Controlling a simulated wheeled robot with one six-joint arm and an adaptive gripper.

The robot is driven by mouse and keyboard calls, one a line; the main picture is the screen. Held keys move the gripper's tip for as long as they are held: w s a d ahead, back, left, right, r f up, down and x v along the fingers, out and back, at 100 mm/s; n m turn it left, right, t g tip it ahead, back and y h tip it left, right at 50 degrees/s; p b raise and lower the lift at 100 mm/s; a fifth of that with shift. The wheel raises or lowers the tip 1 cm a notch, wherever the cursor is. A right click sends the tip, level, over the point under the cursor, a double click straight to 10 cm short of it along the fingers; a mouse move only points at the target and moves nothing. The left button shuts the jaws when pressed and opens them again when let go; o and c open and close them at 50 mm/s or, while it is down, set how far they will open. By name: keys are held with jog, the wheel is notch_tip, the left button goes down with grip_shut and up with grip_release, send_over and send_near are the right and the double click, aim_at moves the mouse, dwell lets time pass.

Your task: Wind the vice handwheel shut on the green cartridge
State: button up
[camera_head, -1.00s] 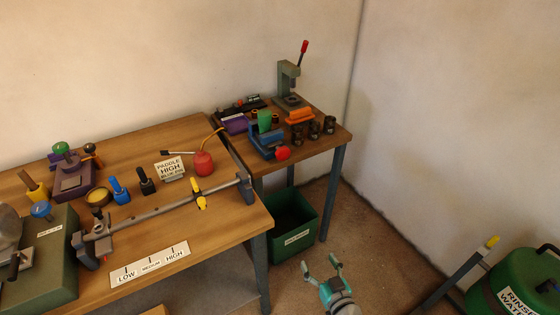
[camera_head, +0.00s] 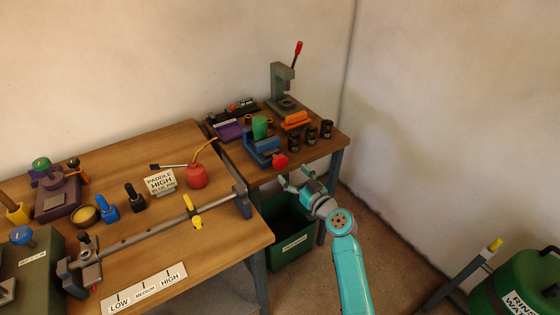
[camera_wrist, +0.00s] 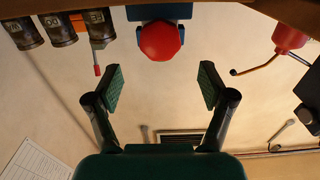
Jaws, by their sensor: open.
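The blue vice (camera_head: 262,150) stands on the small table. Its red handwheel (camera_head: 280,161) faces the front edge, and it also shows in the wrist view (camera_wrist: 160,41) at top centre, below the blue vice body (camera_wrist: 160,12). The green cartridge (camera_head: 260,127) stands upright at the vice; whether the jaws touch it cannot be told. It does not show in the wrist view. My gripper (camera_head: 296,178) is open and empty, just off the table's front edge, near the handwheel. In the wrist view its two fingers (camera_wrist: 160,88) are spread wide, apart from the handwheel.
Dark cans (camera_head: 310,135) and an orange block (camera_head: 296,121) stand right of the vice. A press (camera_head: 283,85) with a red-tipped lever is behind. A red oil can (camera_head: 196,176) stands on the larger bench. A green bin (camera_head: 290,240) sits below the small table.

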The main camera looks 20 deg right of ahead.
aim_at(282, 163)
jog(key=x, duration=0.8)
jog(key=c, duration=1.1)
